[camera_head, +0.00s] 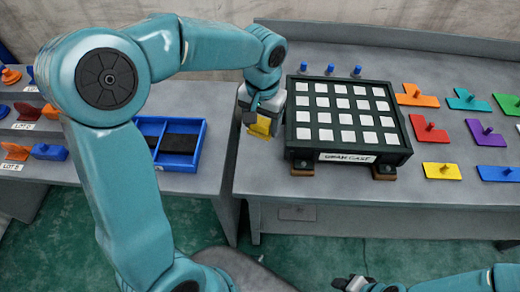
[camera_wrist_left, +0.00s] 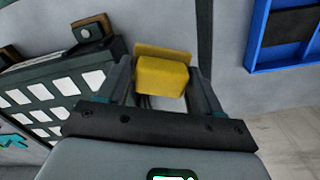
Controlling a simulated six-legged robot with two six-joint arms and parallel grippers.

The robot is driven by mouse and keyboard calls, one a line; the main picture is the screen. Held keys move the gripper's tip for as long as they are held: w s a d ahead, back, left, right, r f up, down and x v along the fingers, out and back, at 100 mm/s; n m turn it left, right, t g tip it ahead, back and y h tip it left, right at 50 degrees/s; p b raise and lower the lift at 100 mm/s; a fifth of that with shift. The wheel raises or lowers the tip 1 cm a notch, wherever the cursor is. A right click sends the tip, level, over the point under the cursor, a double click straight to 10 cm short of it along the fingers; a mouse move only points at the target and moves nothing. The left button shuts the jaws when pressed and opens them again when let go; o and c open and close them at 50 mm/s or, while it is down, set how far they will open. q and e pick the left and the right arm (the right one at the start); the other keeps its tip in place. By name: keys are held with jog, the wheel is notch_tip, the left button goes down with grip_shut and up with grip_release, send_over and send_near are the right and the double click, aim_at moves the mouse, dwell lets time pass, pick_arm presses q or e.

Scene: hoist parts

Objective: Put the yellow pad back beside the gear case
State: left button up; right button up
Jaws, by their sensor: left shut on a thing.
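The yellow pad (camera_head: 262,128) is between the fingers of my left gripper (camera_head: 258,116), just left of the gear case (camera_head: 398,158). In the left wrist view the yellow pad (camera_wrist_left: 163,76) is a blocky piece with a thin plate behind it, and both fingers close on its sides. The gear case (camera_wrist_left: 62,92) is a dark box with a grid of white squares, to the left in that view. I cannot tell whether the pad touches the bench. My right gripper (camera_head: 352,284) is at the bottom edge of the head view, partly cut off; its jaws are unclear.
Another yellow plate with a knob (camera_head: 442,171) lies right of the case among several coloured plates. Several blue pegs (camera_head: 330,69) stand behind the case. A blue divided tray (camera_head: 178,163) is on the left bench, across a gap from the grey bench (camera_head: 262,178).

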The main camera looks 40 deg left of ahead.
pick_arm(q)
send_over(262, 156)
notch_tip(262, 156, down, 7)
jog(key=shift+w, duration=0.1)
notch_tip(262, 156, down, 4)
jog(key=shift+f, duration=0.25)
jog(key=shift+r, duration=0.1)
jog(key=shift+b, duration=0.3)
jog(key=o, duration=1)
jog(key=shift+f, duration=0.2)
jog(key=shift+r, duration=0.1)
